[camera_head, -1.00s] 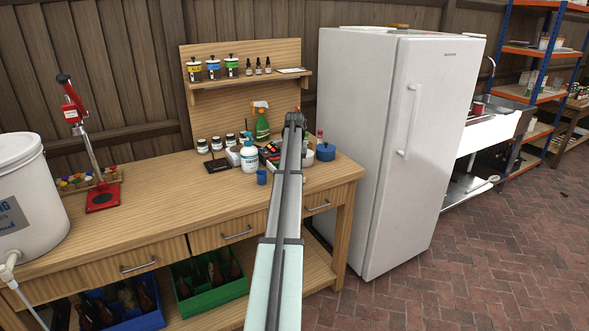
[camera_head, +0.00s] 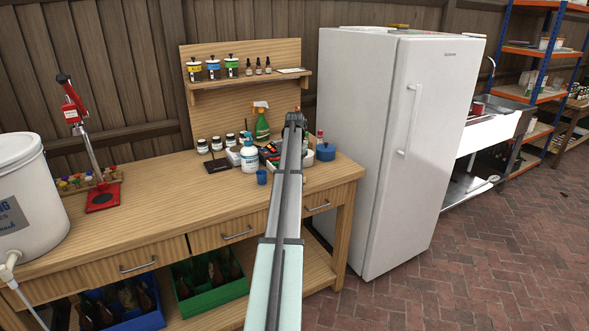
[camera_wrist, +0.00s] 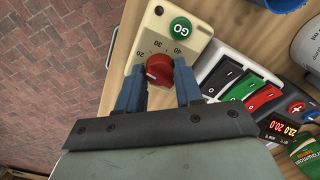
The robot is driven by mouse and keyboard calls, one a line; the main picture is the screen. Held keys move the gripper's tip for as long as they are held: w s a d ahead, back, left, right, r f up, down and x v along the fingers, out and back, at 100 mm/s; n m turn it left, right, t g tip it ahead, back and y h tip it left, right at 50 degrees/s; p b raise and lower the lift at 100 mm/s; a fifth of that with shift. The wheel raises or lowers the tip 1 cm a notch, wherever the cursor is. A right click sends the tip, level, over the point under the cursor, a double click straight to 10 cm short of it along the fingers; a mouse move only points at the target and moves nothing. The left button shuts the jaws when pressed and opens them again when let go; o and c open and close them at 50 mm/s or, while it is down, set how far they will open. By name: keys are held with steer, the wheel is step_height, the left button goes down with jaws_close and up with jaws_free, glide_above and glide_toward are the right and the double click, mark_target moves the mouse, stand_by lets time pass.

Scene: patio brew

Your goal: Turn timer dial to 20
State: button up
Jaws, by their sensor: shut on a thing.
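The timer is a cream box (camera_wrist: 203,20) with a green GO button (camera_wrist: 181,29) and printed numbers 20, 30 and 40. Its red dial (camera_wrist: 158,70) sits between the two blue fingers of my gripper (camera_wrist: 160,76) in the wrist view. My gripper is shut on the dial, one finger on each side. Which number the dial points to cannot be read clearly. In the head view my arm covers the timer.
A controller panel (camera_wrist: 262,83) with rocker switches and a lit display stands close right of the timer. A white container (camera_wrist: 306,45) is beyond it. In the head view, the wooden bench (camera_head: 155,215) has clear room at its left front, and a fridge (camera_head: 385,150) stands to the right.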

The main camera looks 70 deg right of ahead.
steer(key=o, duration=1)
steer(key=shift+o, duration=0.2)
steer(key=shift+r, duration=0.1)
step_height(320, 180, up, 14)
steer(key=shift+w+f, duration=0.1)
steer(key=shift+f, duration=0.1)
